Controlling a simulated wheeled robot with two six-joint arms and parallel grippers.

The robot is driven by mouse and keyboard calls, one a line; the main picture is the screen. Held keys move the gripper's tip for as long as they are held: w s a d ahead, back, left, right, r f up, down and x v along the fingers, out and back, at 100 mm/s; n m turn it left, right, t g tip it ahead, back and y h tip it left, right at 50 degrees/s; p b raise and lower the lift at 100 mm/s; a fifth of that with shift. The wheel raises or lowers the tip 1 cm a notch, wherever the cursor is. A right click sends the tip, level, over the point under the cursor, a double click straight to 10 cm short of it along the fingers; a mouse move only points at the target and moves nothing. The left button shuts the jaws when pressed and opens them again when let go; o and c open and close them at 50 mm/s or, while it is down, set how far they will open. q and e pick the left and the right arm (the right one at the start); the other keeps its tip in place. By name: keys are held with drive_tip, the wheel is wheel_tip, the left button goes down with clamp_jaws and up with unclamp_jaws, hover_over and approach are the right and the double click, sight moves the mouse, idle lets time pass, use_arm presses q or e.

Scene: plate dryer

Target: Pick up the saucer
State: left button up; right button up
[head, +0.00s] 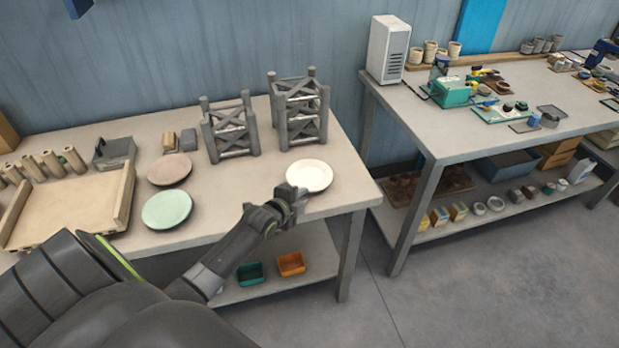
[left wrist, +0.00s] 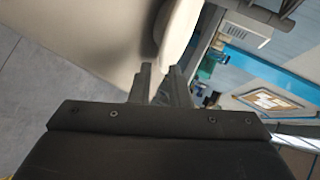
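The white saucer (head: 312,174) sits near the right end of the left table, by its front edge. My left gripper (head: 291,197) is at the saucer's near left rim. In the left wrist view the saucer (left wrist: 179,30) is seen steeply from the side, its rim reaching the fingertips. The two fingers of my left gripper (left wrist: 162,74) stand a little apart, with the rim at the gap between them. I cannot tell whether they press on it. My right gripper is not in view.
A green plate (head: 167,210) and a brownish plate (head: 170,169) lie to the left. Two dark lattice racks stand behind, a shorter one (head: 230,128) and a taller one (head: 299,108). A wooden tray (head: 70,206) is at far left. A second table (head: 440,131) stands right.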

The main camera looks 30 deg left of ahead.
sight(309, 178)
use_arm(q)
drive_tip(key=shift+w+f, duration=0.1)
drive_tip(key=shift+w, duration=0.4)
drive_tip(key=shift+p+x, duration=0.45)
drive_tip(key=shift+x, duration=1.6)
drive_tip(key=shift+c, duration=0.5)
clamp_jaws()
